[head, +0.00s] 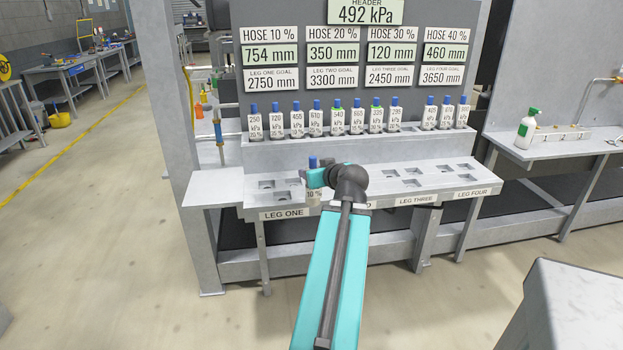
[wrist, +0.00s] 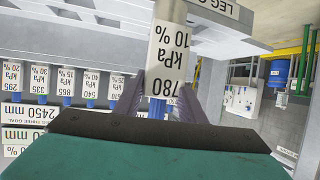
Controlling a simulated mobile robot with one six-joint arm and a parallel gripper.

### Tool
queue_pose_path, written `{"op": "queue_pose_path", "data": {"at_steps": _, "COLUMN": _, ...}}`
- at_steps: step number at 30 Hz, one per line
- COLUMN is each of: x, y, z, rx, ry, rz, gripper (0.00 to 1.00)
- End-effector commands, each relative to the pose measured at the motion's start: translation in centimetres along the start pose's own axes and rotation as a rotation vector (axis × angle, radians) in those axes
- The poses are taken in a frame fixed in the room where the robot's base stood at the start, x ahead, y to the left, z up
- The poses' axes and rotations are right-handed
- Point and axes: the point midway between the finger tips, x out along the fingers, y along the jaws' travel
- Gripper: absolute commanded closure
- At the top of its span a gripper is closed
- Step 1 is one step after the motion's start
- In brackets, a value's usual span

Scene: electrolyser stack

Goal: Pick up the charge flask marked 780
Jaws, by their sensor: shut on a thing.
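The flask marked 780 kPa, 10 % (wrist: 165,60) is white with a blue cap and stands between the fingers of my gripper (wrist: 158,103) in the wrist view. The fingers are shut on it near its cap end. In the head view the flask's blue cap (head: 312,162) shows just above my gripper (head: 316,179), over the front shelf between the LEG ONE sign and LEG THREE sign. My wrist hides part of the flask there. I cannot tell whether its base touches the shelf.
Several other blue- and green-capped flasks (head: 297,122) stand in a row on the upper ledge, with a gap before the right-hand group. The front shelf (head: 216,188) has empty square sockets. A white bottle (head: 527,129) stands on the right bench. The floor at left is clear.

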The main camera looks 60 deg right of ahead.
Motion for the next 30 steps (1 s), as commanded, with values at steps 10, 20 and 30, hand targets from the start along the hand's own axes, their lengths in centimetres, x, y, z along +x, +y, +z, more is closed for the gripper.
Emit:
{"op": "queue_pose_path", "data": {"at_steps": 10, "x": -1.2, "y": 0.5, "z": 0.7, "rx": -0.001, "ry": 0.005, "rz": 0.005, "gripper": 1.0}}
{"op": "queue_pose_path", "data": {"at_steps": 20, "x": -1.9, "y": 0.6, "z": 0.7, "rx": 0.0, "ry": 0.005, "rz": 0.007, "gripper": 1.0}}
{"op": "queue_pose_path", "data": {"at_steps": 30, "x": -2.0, "y": 0.6, "z": 0.7, "rx": 0.001, "ry": 0.004, "rz": 0.006, "gripper": 1.0}}
